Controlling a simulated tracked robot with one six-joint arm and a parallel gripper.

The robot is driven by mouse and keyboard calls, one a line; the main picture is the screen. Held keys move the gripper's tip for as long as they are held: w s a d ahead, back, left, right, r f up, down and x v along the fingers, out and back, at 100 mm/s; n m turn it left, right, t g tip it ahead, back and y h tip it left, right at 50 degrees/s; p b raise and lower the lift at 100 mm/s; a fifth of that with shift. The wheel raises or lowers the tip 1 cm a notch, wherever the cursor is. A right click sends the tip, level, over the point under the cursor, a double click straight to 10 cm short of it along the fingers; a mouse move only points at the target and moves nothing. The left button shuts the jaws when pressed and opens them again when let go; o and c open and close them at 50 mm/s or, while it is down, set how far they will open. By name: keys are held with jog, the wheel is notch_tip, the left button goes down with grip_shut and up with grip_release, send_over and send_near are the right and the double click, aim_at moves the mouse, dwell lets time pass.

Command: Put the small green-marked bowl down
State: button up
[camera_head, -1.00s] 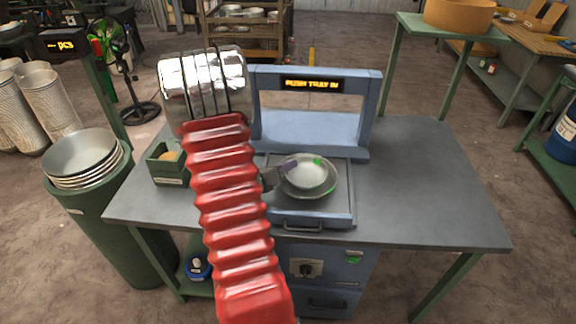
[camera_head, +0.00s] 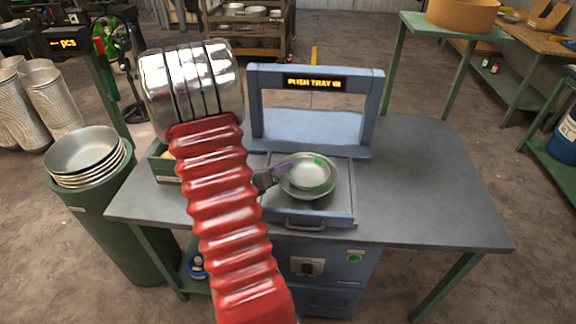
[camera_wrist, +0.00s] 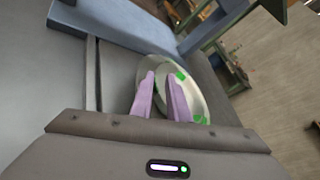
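The small green-marked bowl (camera_head: 312,173) is pale metal with green patches. It is over a wider metal dish (camera_head: 330,190) on the tray; in the head view I cannot tell whether they touch. My gripper (camera_head: 283,169) reaches its left rim with purple fingers. In the wrist view my gripper (camera_wrist: 161,76) has one finger on each side of the wall of the small bowl (camera_wrist: 190,88), which looks pinched between them. The wider dish (camera_wrist: 150,68) shows behind it, partly hidden by the fingers.
The tray (camera_head: 338,214) lies before a blue frame (camera_head: 374,110) with a "PUSH TRAY IN" sign. A green box (camera_head: 164,170) is partly hidden behind my arm. Stacked bowls (camera_head: 85,153) stand left. The table's right side (camera_head: 430,185) is clear.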

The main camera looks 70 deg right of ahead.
jog(key=shift+v, duration=4)
jog(key=w+a+r+m+t+y, duration=0.2)
jog(key=a+r+m+t+y, duration=0.1)
jog(key=a, duration=1.1)
jog(key=w+a+r+m+t+y, duration=0.3)
jog(key=a+r+m+y, duration=0.3)
jog(key=a+m, duration=0.4)
jog(key=w+a+r+m+t+y, duration=0.3)
jog(key=a+r+m+t+y, duration=0.1)
jog(key=a, duration=1.6)
notch_tip(320, 180, up, 2)
jog(key=m+t, duration=0.1)
jog(key=m, duration=0.2)
jog(key=shift+w+a, duration=0.2)
jog(key=shift+s+r, duration=0.1)
